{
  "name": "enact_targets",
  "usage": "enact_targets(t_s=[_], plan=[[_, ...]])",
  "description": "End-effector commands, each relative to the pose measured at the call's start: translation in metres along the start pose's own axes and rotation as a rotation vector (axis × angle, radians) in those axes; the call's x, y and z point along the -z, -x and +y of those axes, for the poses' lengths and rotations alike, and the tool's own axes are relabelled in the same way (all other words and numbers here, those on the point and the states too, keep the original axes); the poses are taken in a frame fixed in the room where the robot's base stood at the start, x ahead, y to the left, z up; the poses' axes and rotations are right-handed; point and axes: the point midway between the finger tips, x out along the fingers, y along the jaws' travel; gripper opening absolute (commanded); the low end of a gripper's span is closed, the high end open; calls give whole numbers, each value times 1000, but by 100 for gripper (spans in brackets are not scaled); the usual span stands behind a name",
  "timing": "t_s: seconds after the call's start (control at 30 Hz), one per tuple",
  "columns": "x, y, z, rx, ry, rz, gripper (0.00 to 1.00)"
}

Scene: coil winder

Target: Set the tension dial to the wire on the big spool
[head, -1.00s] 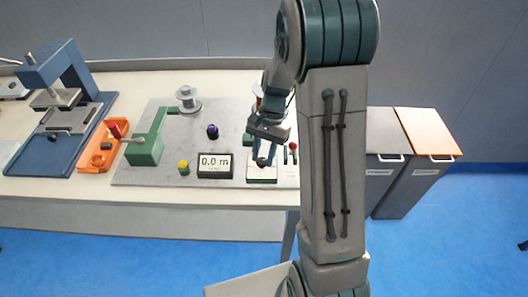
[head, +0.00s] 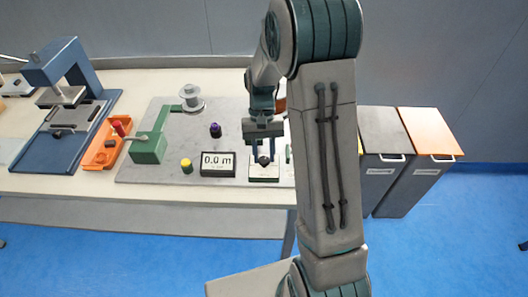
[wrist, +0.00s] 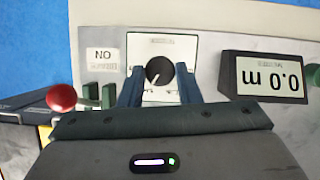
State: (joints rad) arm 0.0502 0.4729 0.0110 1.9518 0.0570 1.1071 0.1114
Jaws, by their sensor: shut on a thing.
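The tension dial is a black round knob (wrist: 159,70) with a white pointer line on a white plate (wrist: 150,95); in the head view the knob (head: 264,160) shows between my fingers. My gripper (head: 263,158) reaches down over it, and in the wrist view its fingers (wrist: 160,72) stand on either side of the knob, shut on it. The plate's scale marks are too small to read. A copper-coloured edge (head: 281,104) shows behind my arm; I cannot tell whether it is the big spool. Its wire label is not seen.
A display (head: 217,164) reading 0.0 m stands left of the dial. A red-knobbed lever (wrist: 61,97) is near the dial.

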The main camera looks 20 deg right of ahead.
Motion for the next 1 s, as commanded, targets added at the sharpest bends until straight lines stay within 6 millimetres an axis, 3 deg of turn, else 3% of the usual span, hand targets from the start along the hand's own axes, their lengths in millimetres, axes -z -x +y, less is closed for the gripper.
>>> enact_targets(t_s=[0.37,0.4,0.47,0.8,1.0], plan=[[1,1,0,-1,4,4,8],[1,1,0,-1,4,4,36],[0,1,0,-1,4,4,52],[0,3,0,-1,3,2,52],[1,31,0,0,3,7,52]])
